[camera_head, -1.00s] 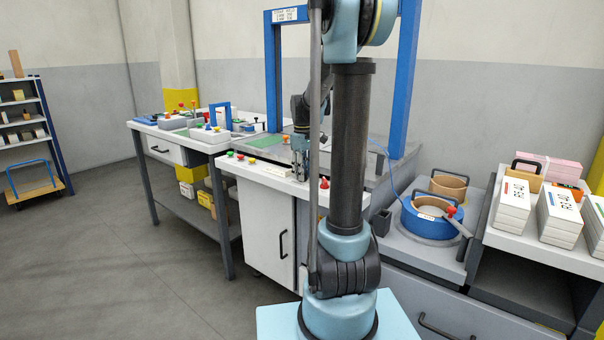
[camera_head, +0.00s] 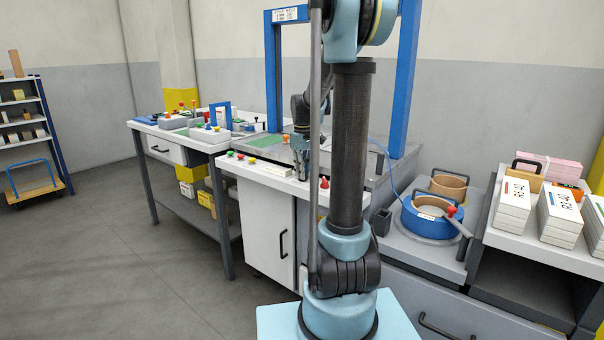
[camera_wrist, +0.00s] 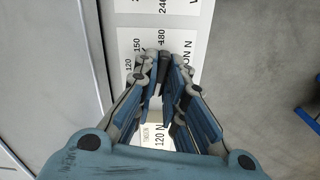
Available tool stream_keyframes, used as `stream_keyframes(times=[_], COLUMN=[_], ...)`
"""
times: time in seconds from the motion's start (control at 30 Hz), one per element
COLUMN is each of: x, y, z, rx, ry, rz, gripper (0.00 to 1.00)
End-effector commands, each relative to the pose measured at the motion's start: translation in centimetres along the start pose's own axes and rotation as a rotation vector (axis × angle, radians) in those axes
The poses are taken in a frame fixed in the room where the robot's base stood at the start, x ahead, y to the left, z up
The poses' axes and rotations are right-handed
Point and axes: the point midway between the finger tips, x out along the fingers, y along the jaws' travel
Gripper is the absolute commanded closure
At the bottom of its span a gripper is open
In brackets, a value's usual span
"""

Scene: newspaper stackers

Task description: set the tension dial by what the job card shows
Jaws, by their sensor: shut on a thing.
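My gripper (camera_head: 302,178) is at the front panel of the strapping machine, fingers pointing down. In the wrist view my gripper (camera_wrist: 161,62) is shut over the middle of the tension dial's printed scale (camera_wrist: 133,45). The dial's knob is hidden between the fingers. The pointer's setting cannot be seen. I cannot make out the job card.
Coloured buttons (camera_head: 240,156) line the panel left of my gripper, and a red knob (camera_head: 324,183) is to its right. A blue arch (camera_head: 272,80) stands behind. A blue strap coil (camera_head: 430,221) and paper bundles (camera_head: 514,200) are at right.

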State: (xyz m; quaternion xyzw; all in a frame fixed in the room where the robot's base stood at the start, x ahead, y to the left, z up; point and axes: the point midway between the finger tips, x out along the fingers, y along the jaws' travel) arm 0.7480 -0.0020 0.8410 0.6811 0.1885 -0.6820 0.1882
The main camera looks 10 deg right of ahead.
Motion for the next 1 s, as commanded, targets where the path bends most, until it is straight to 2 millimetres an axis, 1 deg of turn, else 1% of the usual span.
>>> stream_keyframes(times=[1.0], x=[-0.07], y=[0.08], z=[-0.1], rx=[0.956], ry=[0.002], rz=[0.001], gripper=[1.0])
